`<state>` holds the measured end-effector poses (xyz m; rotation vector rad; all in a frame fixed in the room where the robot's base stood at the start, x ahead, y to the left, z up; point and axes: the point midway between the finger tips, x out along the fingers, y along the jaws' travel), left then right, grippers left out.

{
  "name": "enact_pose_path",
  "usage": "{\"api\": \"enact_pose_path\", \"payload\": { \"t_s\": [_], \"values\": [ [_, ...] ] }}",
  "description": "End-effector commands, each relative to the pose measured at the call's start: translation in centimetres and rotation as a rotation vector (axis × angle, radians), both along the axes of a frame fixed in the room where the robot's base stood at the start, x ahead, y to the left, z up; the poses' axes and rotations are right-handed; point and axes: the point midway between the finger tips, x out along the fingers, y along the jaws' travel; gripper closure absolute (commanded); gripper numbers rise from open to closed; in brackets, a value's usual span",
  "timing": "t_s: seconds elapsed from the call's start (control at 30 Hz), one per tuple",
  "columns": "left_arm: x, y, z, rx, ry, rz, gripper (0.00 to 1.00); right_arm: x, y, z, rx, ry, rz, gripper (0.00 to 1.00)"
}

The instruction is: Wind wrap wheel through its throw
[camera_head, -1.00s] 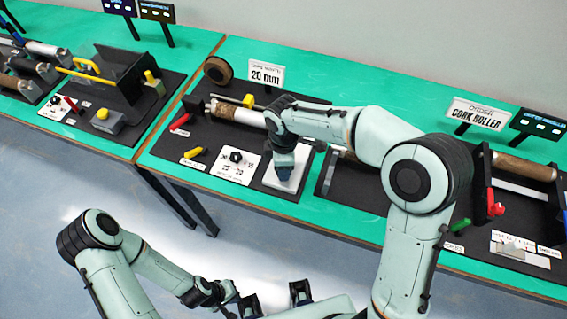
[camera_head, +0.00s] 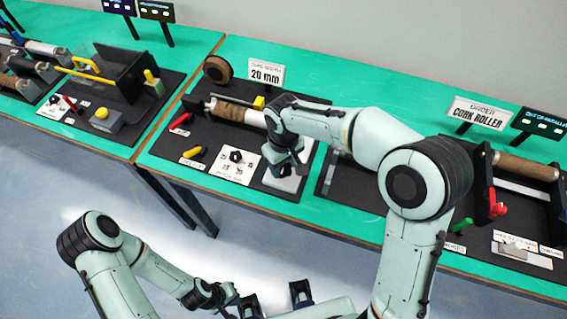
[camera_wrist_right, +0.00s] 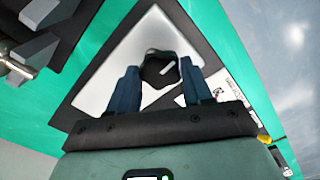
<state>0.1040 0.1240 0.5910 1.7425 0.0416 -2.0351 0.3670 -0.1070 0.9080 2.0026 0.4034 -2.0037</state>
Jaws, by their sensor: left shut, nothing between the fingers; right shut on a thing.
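The wrap wheel appears as a black faceted knob (camera_wrist_right: 160,68) over a pale plate (camera_wrist_right: 118,75) in the right wrist view. My right gripper (camera_wrist_right: 162,85) is shut on it, one blue finger on each side. In the head view the same gripper (camera_head: 288,170) is over the pale plate beside the roller, and the wheel is hidden there. The white roller (camera_head: 252,117) has a brown wrap (camera_head: 230,112) on its left part, and a yellow block (camera_head: 259,102) sits behind it. My left gripper (camera_head: 230,296) is low at the front, away from the bench, shut and empty.
A small black dial (camera_head: 236,156) on a white card and a yellow handle (camera_head: 193,152) lie left of the wheel. A red lever (camera_head: 180,120) is near the roller's left end. The cork roller station (camera_head: 525,166) stands to the right.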

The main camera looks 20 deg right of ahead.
Motion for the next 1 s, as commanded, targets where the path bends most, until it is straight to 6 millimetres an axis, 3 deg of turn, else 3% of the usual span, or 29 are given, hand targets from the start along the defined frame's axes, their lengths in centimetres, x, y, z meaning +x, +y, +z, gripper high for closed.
{"api": "enact_pose_path", "payload": {
  "t_s": [1.0],
  "values": [
    [-0.25, 0.0, -0.56, 0.0, 0.003, 0.0, 1.0, 0.09, 0.06, 0.15, 0.002, -0.003, -0.966, 0.81]
  ]
}}
